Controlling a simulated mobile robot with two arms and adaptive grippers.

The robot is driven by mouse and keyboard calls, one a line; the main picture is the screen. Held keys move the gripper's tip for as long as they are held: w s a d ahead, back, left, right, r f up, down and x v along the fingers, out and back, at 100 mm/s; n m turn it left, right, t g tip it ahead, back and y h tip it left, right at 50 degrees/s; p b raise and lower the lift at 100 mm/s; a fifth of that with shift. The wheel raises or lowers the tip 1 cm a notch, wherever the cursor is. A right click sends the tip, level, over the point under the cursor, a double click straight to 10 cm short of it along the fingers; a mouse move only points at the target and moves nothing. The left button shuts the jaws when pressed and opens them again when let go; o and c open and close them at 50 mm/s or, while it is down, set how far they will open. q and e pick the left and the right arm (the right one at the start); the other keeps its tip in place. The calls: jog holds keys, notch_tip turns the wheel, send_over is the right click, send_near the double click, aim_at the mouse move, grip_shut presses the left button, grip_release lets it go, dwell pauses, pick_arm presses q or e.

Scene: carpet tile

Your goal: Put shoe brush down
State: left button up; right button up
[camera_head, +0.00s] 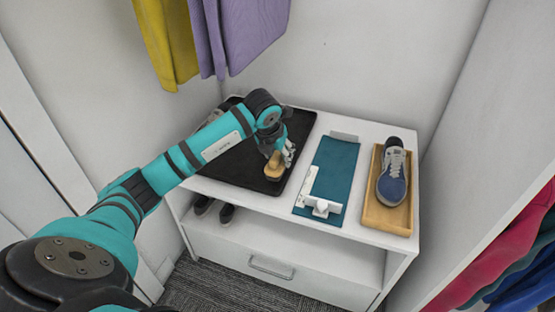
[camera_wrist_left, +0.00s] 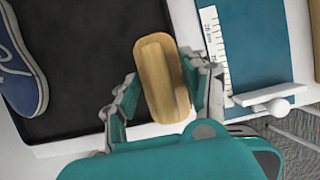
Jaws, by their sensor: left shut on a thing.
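The shoe brush, with a tan wooden back (camera_head: 273,168), is between the fingers of my left gripper (camera_head: 282,158), over the front right part of the black tray (camera_head: 224,165). In the left wrist view the brush (camera_wrist_left: 160,75) stands lengthwise between the two fingers of my left gripper (camera_wrist_left: 162,92), which is shut on it. The bristles are hidden, and I cannot tell whether the brush touches the tray. My right gripper is not in view.
A teal mat (camera_head: 334,167) with a white ruler-like piece (camera_head: 308,188) lies right of the tray. A blue shoe (camera_head: 392,178) sits on a wooden tray (camera_head: 384,216) farther right. Another blue shoe (camera_wrist_left: 18,75) is on the black tray. Dark shoes (camera_head: 226,213) stand on the shelf below.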

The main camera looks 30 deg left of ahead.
aim_at(278, 158)
pick_arm(q)
jog(key=shift+w+a+f, duration=0.15)
jog(key=shift+w+a, duration=0.25)
jog(key=shift+w, duration=0.2)
jog(key=shift+w+a+f, duration=0.1)
jog(key=shift+w+a, duration=0.25)
jog(key=shift+w, duration=0.25)
notch_tip(278, 158, down, 3)
jog(key=shift+s+f+b, duration=0.1)
jog(key=shift+b, duration=0.4)
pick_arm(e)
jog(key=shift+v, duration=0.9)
pick_arm(q)
jog(key=shift+f, duration=0.1)
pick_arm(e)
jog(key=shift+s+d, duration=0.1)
pick_arm(q)
jog(key=shift+f, duration=0.15)
jog(key=o, duration=1.1)
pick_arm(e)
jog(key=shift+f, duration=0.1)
